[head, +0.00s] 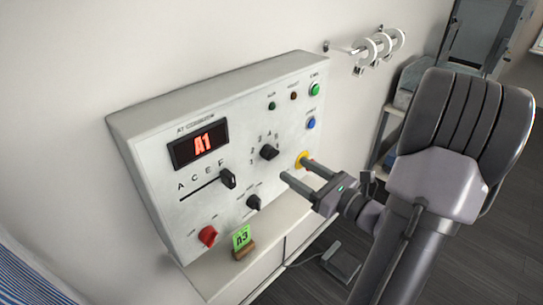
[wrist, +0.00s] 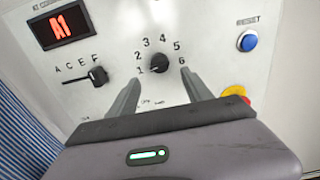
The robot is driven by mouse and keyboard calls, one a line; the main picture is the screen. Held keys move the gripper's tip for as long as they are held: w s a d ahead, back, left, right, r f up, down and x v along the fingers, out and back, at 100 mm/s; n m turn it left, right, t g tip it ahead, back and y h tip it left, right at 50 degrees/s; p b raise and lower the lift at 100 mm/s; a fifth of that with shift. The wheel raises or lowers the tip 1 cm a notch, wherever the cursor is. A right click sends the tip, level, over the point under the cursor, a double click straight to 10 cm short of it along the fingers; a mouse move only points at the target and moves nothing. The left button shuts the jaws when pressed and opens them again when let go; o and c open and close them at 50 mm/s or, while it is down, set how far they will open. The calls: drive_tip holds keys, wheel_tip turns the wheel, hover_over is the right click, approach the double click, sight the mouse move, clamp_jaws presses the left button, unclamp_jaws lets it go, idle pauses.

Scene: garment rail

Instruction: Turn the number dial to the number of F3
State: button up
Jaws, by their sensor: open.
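The number dial (head: 269,152) is a black knob on the pale control panel, ringed by the numbers 1 to 6. It also shows in the wrist view (wrist: 160,67); its pointer is too small to read surely. The display (head: 198,145) reads A1 in red. The letter slider's black handle (head: 228,179) stands at the F end of its A, C, E, F slot. A green card (head: 242,238) reading A3 stands on the ledge. My gripper (head: 294,170) is open and empty, in front of the panel; in the wrist view its fingertips (wrist: 161,78) flank the dial, apart from it.
Below the dial is another black knob (head: 253,202), with a red knob (head: 207,236) lower left. A yellow-based button (head: 302,160) is close to my fingers. A blue button (head: 311,123) and green button (head: 315,90) are at upper right. Rings (head: 385,43) hang on the wall.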

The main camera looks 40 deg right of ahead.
sight(274, 157)
drive_tip(key=w, duration=0.8)
drive_tip(key=shift+w+a, duration=0.15)
drive_tip(key=shift+a, duration=0.2)
clamp_jaws()
